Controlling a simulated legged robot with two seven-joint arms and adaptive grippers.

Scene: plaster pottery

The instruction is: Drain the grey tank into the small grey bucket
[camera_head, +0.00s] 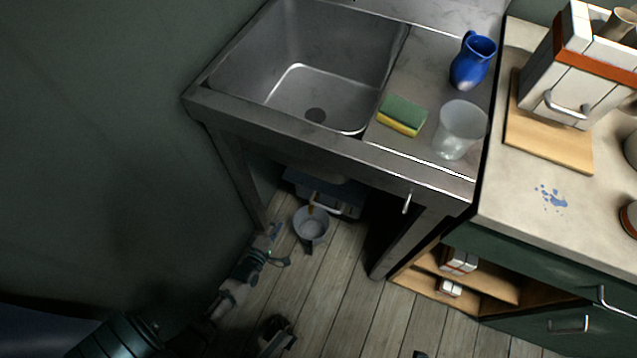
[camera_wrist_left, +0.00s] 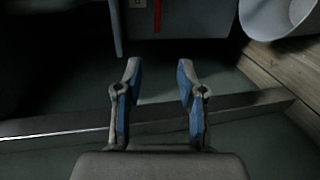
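The small grey bucket (camera_head: 311,227) stands on the floor below the sink's front edge. The grey tank (camera_head: 328,192) sits behind it in the shade under the sink, mostly hidden by the counter. A brown piece (camera_head: 312,202) shows between bucket and tank; I cannot tell which it belongs to. My left gripper (camera_head: 279,246) is low, left of the bucket and apart from it. In the left wrist view its fingers (camera_wrist_left: 159,82) are spread with nothing between them. That view shows the bucket (camera_wrist_left: 285,18) at top right and a grey body, probably the tank (camera_wrist_left: 200,18), ahead.
The sink's steel frame (camera_head: 285,124) and leg (camera_head: 236,175) stand close to my left arm. A blue jug (camera_head: 471,65), sponge (camera_head: 403,115) and clear cup (camera_head: 459,130) are on the counter. Bare wooden floor (camera_head: 345,310) lies in front.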

